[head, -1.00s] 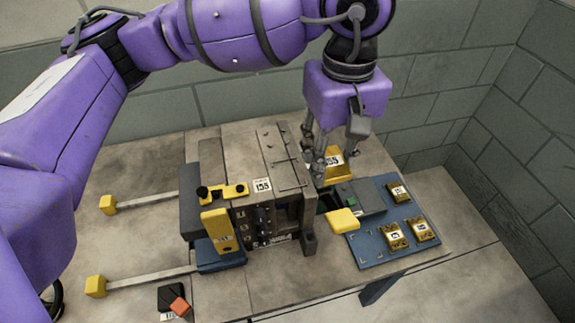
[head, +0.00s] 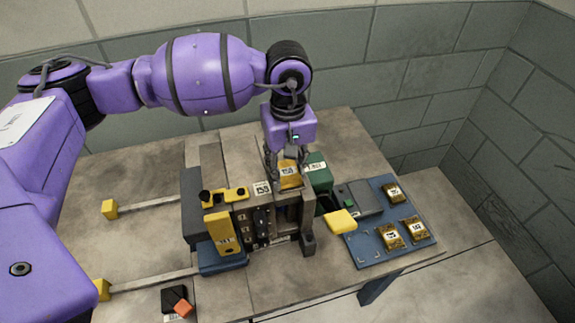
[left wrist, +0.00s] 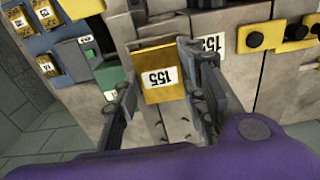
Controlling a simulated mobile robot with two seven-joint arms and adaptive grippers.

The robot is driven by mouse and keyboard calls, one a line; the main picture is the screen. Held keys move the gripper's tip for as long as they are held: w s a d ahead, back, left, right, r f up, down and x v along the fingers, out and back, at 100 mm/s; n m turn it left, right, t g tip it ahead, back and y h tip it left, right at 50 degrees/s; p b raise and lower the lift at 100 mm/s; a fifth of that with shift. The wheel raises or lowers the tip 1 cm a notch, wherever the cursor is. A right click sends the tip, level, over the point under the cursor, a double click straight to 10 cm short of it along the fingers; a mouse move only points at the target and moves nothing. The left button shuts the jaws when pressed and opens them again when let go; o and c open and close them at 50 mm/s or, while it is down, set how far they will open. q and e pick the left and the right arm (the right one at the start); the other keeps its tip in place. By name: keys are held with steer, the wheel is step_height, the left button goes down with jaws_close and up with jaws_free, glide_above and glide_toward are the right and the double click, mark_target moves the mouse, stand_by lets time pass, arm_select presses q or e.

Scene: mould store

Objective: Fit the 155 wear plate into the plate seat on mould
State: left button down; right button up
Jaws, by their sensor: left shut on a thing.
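The 155 wear plate (head: 290,174) is a gold block with a white 155 label. It also shows upright between my fingers in the left wrist view (left wrist: 157,53). My left gripper (head: 288,158) is shut on it and holds it at the right part of the mould's top. The mould (head: 245,217) is a grey and black block with yellow fittings and its own 155 label (head: 262,188). The plate seat is hidden behind the plate and fingers, and I cannot tell whether the plate touches the mould. My right gripper is not in view.
A green box (head: 319,177) with a white label stands close right of the held plate. A blue board (head: 376,247) at the right carries a grey-green block and several gold plates. A yellow block (head: 340,221) juts between mould and board. Black and orange blocks lie front left.

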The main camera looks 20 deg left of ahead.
arm_select(q)
steer(key=shift+f, duration=0.45)
steer(key=shift+s+f+b, duration=0.2)
steer(key=shift+f+b, duration=0.1)
steer(key=c, duration=1.4)
jaws_free()
steer(key=shift+f, duration=0.1)
steer(key=o, duration=0.3)
steer(key=shift+f, duration=0.1)
